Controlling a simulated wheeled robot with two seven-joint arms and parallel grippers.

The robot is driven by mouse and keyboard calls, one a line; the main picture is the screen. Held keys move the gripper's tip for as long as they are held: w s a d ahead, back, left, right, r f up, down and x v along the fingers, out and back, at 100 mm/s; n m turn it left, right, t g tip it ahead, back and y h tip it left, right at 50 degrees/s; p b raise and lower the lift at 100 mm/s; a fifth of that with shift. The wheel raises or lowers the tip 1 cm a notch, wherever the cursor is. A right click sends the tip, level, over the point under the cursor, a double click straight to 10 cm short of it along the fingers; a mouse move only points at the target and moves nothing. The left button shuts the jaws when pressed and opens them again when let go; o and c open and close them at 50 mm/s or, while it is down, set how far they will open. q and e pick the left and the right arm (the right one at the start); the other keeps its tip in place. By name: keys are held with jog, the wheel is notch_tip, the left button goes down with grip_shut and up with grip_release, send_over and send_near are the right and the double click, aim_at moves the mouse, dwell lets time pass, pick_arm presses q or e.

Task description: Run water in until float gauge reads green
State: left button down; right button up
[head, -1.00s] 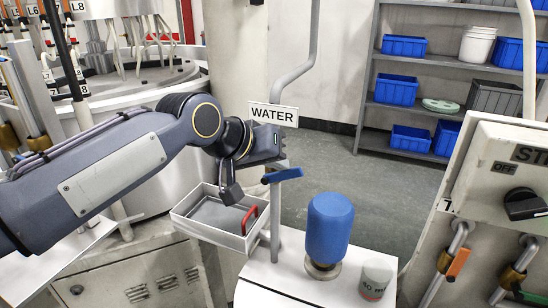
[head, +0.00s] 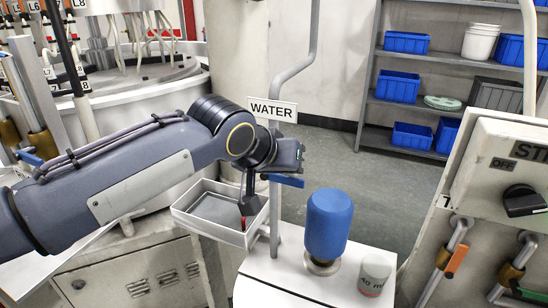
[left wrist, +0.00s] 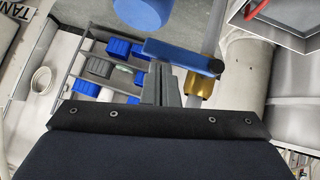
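The WATER sign (head: 272,110) hangs on a vertical pipe with a blue lever (head: 285,181). My left gripper (head: 297,160) is at the pipe, just above the lever in the head view. In the left wrist view its fingers (left wrist: 167,88) look shut together, with their tips at the edge of the blue lever (left wrist: 172,53); I cannot tell whether they touch. The lever's round end is beside a brass valve body (left wrist: 200,85). No gauge reading is legible. My right gripper is out of view.
A blue bottle (head: 328,222) and a small 40 ml cup (head: 374,275) stand on the white top right of the pipe. A control panel with a black knob (head: 524,202) is at right. Shelves with blue bins (head: 398,86) stand behind open floor.

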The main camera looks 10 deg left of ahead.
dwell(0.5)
pick_arm(q)
jog(key=s+a+r+p, duration=0.1)
jog(key=s+r+p, duration=0.1)
jog(key=s+r, duration=0.5)
notch_tip(320, 180, up, 4)
jog(key=shift+a+r+p, duration=0.1)
jog(key=shift+a+p, duration=0.1)
jog(key=shift+p, duration=0.15)
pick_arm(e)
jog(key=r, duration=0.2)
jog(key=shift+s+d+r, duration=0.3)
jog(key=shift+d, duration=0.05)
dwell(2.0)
pick_arm(q)
jog(key=s+a+f+n+g+y, duration=0.1)
jog(key=s+a+f, duration=0.35)
jog(key=f, duration=0.25)
jog(key=s+a+f+g, duration=0.1)
jog(key=s+a+f, duration=0.35)
jog(key=f, duration=0.35)
jog(key=s+a+f+n+g, duration=0.1)
jog(key=s+f, duration=0.8)
jog(key=f, duration=0.4)
jog(key=shift+f+n+h, duration=0.15)
jog(key=shift+n+h, duration=0.25)
